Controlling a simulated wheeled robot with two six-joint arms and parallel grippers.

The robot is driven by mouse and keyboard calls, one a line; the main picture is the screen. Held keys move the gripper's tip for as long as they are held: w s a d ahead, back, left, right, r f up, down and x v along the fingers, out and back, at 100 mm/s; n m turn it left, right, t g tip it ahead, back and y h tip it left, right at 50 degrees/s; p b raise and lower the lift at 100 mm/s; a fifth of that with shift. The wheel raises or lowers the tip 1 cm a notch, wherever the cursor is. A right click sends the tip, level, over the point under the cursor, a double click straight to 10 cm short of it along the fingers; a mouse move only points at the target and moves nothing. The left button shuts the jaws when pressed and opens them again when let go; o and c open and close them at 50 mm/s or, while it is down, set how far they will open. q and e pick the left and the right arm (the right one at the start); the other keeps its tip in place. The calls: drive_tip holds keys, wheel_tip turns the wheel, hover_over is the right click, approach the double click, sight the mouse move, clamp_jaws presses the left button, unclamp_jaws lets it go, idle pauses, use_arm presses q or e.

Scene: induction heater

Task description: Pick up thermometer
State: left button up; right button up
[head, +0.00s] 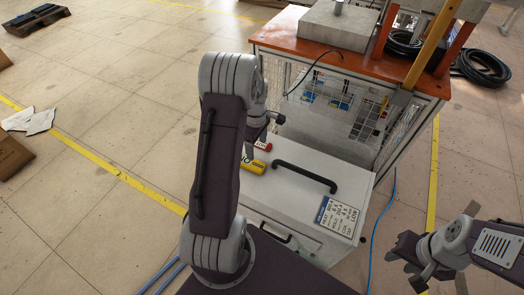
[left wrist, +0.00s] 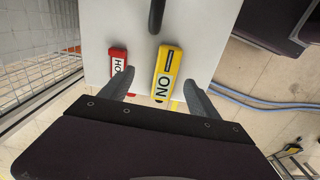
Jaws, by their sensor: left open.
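A yellow block-shaped item (head: 254,166) with a dark strip lies on the white cabinet top. In the left wrist view this yellow item (left wrist: 164,77) shows black letters; I cannot tell for certain that it is the thermometer. A smaller red item (head: 263,146) with a white label lies beside it, and it also shows in the left wrist view (left wrist: 118,66). My left gripper (head: 262,137) is open above them. In the left wrist view its fingers (left wrist: 158,76) stand either side of the yellow item, without visible grip. My right gripper (head: 408,264) is open and empty at the lower right.
The white cabinet top (head: 285,212) has a black handle (head: 305,175) and a printed settings label (head: 340,218). Behind it stands a wire-mesh cage with an orange top (head: 285,33) bearing a grey block (head: 338,25). A blue cable (head: 375,225) runs down the cabinet's right side.

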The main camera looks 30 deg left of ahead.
use_arm(q)
drive_tip(key=shift+s+a+f, duration=0.1)
drive_tip(key=shift+s+a, duration=0.25)
drive_tip(key=shift+s, duration=0.6)
drive_tip(key=b, duration=0.2)
hover_over(253, 163)
wheel_tip(253, 163, down, 4)
drive_tip(key=shift+r, duration=0.1)
wheel_tip(253, 163, down, 5)
drive_tip(key=b, duration=0.3)
drive_tip(key=shift+f, duration=0.2)
drive_tip(key=shift+r, duration=0.1)
drive_tip(key=shift+c, duration=0.3)
use_arm(e)
drive_tip(key=f, duration=0.4)
drive_tip(key=shift+s+d+f, duration=0.15)
drive_tip(key=shift+s+f, duration=0.1)
drive_tip(key=shift+s, duration=0.1)
use_arm(q)
clamp_jaws()
